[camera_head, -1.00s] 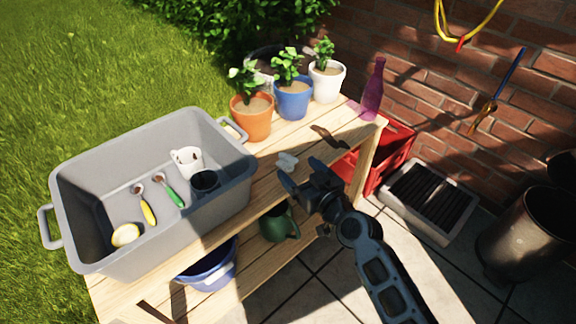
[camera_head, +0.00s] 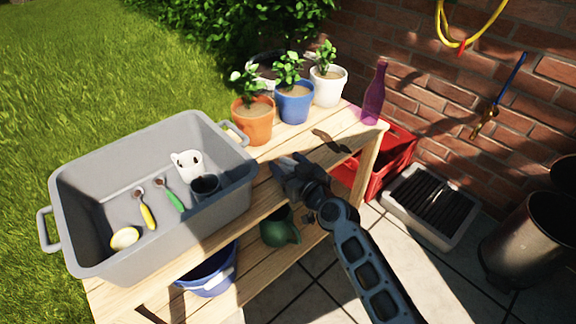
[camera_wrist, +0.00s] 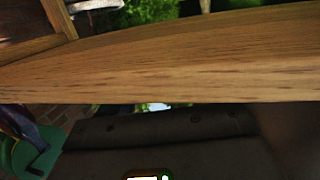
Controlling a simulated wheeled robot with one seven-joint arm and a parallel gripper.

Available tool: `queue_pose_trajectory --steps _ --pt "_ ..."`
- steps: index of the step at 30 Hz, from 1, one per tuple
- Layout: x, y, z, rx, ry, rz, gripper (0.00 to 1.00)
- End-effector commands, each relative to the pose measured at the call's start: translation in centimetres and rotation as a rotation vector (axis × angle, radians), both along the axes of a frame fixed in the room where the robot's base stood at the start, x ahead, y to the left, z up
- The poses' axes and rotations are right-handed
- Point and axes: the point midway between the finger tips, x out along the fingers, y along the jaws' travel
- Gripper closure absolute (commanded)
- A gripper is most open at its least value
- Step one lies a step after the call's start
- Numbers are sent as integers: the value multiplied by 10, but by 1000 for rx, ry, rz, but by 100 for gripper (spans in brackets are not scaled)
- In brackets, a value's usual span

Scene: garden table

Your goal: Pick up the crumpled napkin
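The crumpled napkin is hidden in the head view now, behind or under my gripper. My gripper (camera_head: 287,172) is at the front edge of the wooden table (camera_head: 285,147), right of the grey tub. It covers the spot where the small white napkin showed before. I cannot tell whether the fingers are open or touch the napkin. The wrist view shows the wooden board edge (camera_wrist: 190,70) close up and a dark shape below it. No napkin can be made out there.
The grey tub (camera_head: 150,235) holds a white mug (camera_head: 187,165), a dark cup and small tools. Three potted plants and a purple bottle (camera_head: 374,95) stand at the back. A brown trowel-like thing (camera_head: 330,140) lies nearby. A green jug (camera_head: 280,230) is on the lower shelf.

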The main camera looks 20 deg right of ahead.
Motion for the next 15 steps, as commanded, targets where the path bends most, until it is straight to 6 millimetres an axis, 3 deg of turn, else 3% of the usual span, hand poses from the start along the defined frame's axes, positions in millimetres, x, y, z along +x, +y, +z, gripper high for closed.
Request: queue_pose_trajectory --steps 11,15 --pt "0 0 0 0 0 0 73" --pt "0 0 0 0 0 0 75"
